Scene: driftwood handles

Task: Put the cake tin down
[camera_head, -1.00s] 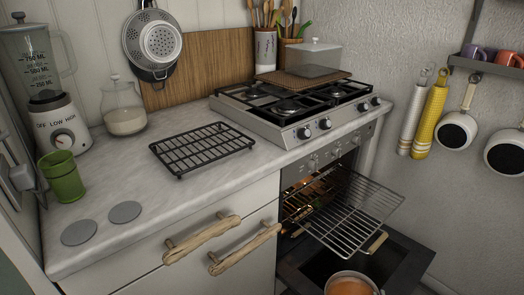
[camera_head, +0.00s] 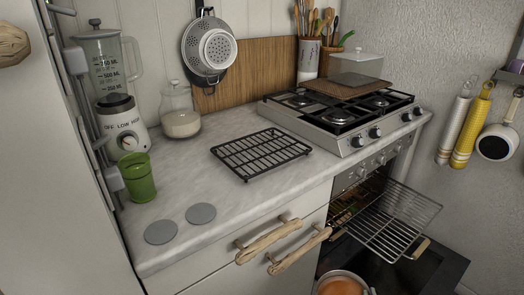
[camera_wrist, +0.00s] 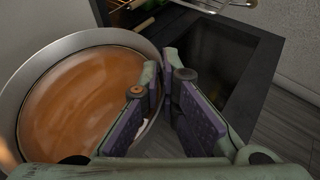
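The cake tin (camera_head: 342,285) is a round, pale metal tin with an orange-brown filling. It shows at the bottom edge of the head view, partly cut off, in front of the open oven door. In the wrist view the tin (camera_wrist: 60,52) fills the left side and looks roughly level. My gripper (camera_wrist: 160,77) is shut on its rim, with one finger inside the wall and one outside. The gripper does not show in the head view. The tin's underside is hidden.
A black wire rack (camera_head: 260,153) lies empty on the marble counter (camera_head: 240,205). Two grey discs (camera_head: 201,213), a green cup (camera_head: 137,177) and a blender (camera_head: 124,130) are left of it. The hob (camera_head: 340,115) stands right. The oven rack (camera_head: 395,220) sticks out above the lowered oven door (camera_head: 430,272).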

